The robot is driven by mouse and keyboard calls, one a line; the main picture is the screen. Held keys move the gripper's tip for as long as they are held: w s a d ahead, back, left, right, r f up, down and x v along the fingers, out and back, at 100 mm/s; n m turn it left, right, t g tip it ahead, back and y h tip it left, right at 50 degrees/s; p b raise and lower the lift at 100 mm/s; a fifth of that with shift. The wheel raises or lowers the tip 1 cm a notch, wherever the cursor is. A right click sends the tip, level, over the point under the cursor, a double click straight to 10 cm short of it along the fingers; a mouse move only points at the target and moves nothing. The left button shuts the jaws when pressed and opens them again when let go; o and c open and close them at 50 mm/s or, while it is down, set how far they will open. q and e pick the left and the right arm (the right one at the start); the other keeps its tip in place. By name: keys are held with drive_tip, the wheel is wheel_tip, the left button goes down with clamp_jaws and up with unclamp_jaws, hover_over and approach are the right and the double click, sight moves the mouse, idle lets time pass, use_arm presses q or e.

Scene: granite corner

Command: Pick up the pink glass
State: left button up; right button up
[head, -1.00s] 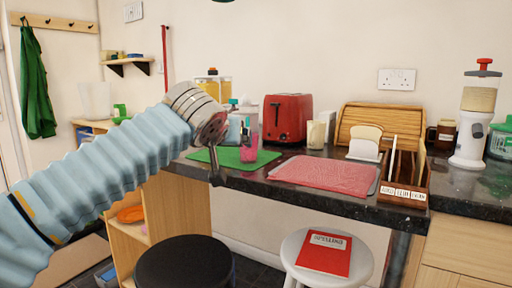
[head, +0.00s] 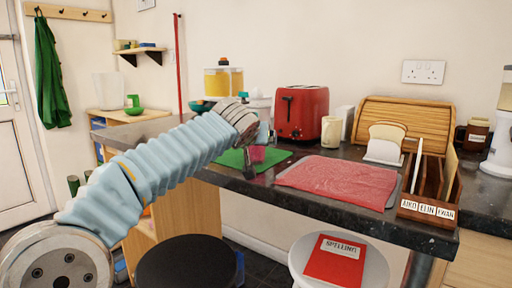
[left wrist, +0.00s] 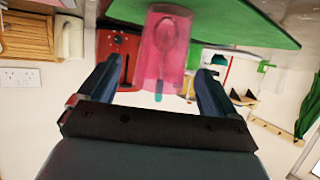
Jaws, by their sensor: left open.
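The pink glass (head: 258,153) stands on the green mat (head: 284,155) at the left of the dark counter, partly hidden behind my left gripper (head: 249,168) in the head view. In the left wrist view, which is upside down, the see-through pink glass (left wrist: 172,40) shows upright with a spoon-like thing in or behind it. My left gripper (left wrist: 155,82) is open, its two fingers on either side of the glass's line in that view. I cannot tell whether the glass is fully between the fingers. My right gripper is not in view.
A red mat (head: 340,180) lies right of the green one. Stools (head: 345,255) stand below the counter edge.

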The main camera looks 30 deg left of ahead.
use_arm(q)
drive_tip(key=p+x, duration=0.1)
drive_tip(key=x, duration=0.3)
drive_tip(key=shift+w+a+f, duration=0.1)
drive_tip(key=shift+w+f, duration=0.1)
drive_tip(key=shift+w, duration=0.05)
drive_tip(key=c, duration=1.1)
drive_tip(key=shift+r, duration=0.15)
